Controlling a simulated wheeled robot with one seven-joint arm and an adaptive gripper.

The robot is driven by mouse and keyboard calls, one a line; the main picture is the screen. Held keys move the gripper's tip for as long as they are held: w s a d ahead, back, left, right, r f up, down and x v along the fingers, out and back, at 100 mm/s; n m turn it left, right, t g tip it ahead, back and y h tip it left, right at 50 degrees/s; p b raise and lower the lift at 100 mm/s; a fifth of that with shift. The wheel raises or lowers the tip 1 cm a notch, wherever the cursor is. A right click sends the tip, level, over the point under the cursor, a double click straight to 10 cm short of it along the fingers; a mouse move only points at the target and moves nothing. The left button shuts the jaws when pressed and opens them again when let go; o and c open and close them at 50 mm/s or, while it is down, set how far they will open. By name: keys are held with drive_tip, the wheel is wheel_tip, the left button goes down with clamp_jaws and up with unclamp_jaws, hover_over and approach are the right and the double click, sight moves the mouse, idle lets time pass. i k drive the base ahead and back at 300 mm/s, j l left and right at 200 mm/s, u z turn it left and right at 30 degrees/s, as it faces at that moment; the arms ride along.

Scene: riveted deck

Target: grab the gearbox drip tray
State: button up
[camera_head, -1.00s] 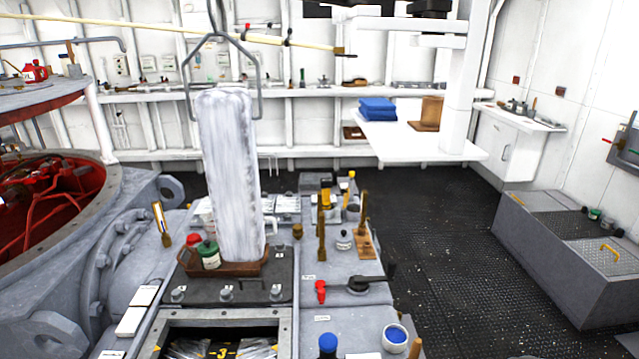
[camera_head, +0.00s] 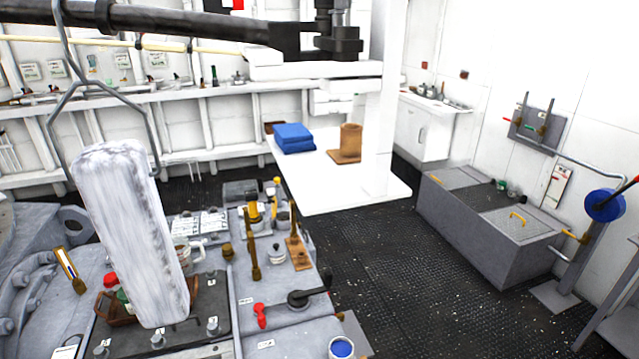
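A brown, low-walled tray (camera_head: 109,308), which looks like the gearbox drip tray, sits on a dark plate at the lower left. A tall whitish, streaked block (camera_head: 135,235) stands in front of it and hides most of its middle. A red-capped bottle (camera_head: 111,283) and a green one show at the tray's left end. I cannot make out my gripper in this view.
A dark boom (camera_head: 180,22) crosses the top left. A white table (camera_head: 330,193) holds blue folded cloths (camera_head: 293,138) and a brown block (camera_head: 350,142). A grey chest (camera_head: 490,215) stands right. Dark floor (camera_head: 400,270) between is clear. Small tools crowd the deck beside the tray.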

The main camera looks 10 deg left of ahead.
sight(233, 192)
drive_tip(key=l+z, duration=0.2)
drive_tip(key=l, duration=0.2)
drive_tip(key=i+l+z, duration=0.15)
drive_tip(key=l, duration=0.2)
drive_tip(key=l+z, duration=0.2)
drive_tip(key=l, duration=0.15)
drive_tip(key=i+l+z, duration=0.2)
drive_tip(key=l, duration=0.15)
drive_tip(key=i+l+u, duration=0.35)
drive_tip(key=i, duration=0.2)
drive_tip(key=i+l+u, duration=0.35)
drive_tip(key=i, duration=0.2)
drive_tip(key=i+j+u, duration=0.15)
drive_tip(key=i+u, duration=0.2)
drive_tip(key=i, duration=0.65)
drive_tip(key=i+l+u, duration=0.1)
drive_tip(key=i+u, duration=0.25)
drive_tip(key=i, duration=0.65)
drive_tip(key=i+u, duration=0.45)
drive_tip(key=i+l+u, duration=0.1)
drive_tip(key=i+u, duration=0.3)
drive_tip(key=i+l+u, duration=0.3)
drive_tip(key=i+u, duration=0.9)
drive_tip(key=i+l+u, duration=0.25)
drive_tip(key=u, duration=0.15)
drive_tip(key=i+j, duration=0.15)
drive_tip(key=i, duration=0.1)
